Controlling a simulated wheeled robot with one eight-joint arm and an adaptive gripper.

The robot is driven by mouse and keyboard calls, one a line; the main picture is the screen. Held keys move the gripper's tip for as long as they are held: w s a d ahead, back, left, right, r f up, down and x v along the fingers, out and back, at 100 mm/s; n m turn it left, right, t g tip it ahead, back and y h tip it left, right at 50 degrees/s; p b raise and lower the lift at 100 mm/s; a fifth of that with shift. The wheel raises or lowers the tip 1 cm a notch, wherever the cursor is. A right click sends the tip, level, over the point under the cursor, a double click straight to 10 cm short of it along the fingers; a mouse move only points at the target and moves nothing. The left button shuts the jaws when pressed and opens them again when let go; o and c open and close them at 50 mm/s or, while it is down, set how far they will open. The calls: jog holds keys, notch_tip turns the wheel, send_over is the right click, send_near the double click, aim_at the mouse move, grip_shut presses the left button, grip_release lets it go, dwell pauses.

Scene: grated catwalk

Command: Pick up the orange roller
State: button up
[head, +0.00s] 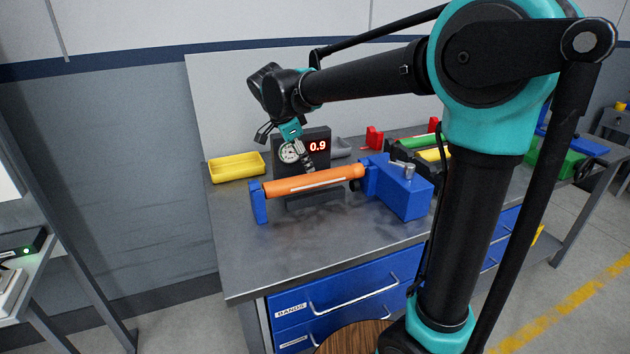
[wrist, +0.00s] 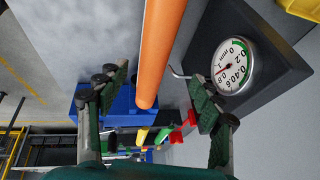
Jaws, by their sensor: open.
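The orange roller (head: 313,182) lies level between a blue end support (head: 258,203) on the left and a blue block (head: 402,188) on the right, raised above the metal bench. A pale stripe runs along it. In the wrist view the orange roller (wrist: 157,50) runs down from the top edge and ends between the finger lines. My gripper (wrist: 160,88) is open, its two dark green fingers apart on either side of the roller's end in that view. In the head view my gripper (head: 305,160) hangs close behind and above the roller; contact cannot be told.
A dial gauge (wrist: 233,65) on a dark box with a red 0.9 display (head: 318,146) stands right behind the roller. A yellow tray (head: 237,167) sits at the back left. Green and yellow rollers (head: 415,141) lie at the back right. The bench front (head: 270,250) is clear.

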aim_at(312, 175)
jog(key=x, duration=0.3)
jog(key=shift+d+f, duration=0.1)
jog(key=shift+f, duration=0.15)
jog(key=shift+s+x, duration=0.15)
jog(key=shift+x, duration=1.25)
jog(key=shift+s+x, duration=0.1)
jog(key=shift+x, duration=1.25)
jog(key=shift+d, duration=0.2)
jog(key=shift+c, duration=0.4)
grip_shut()
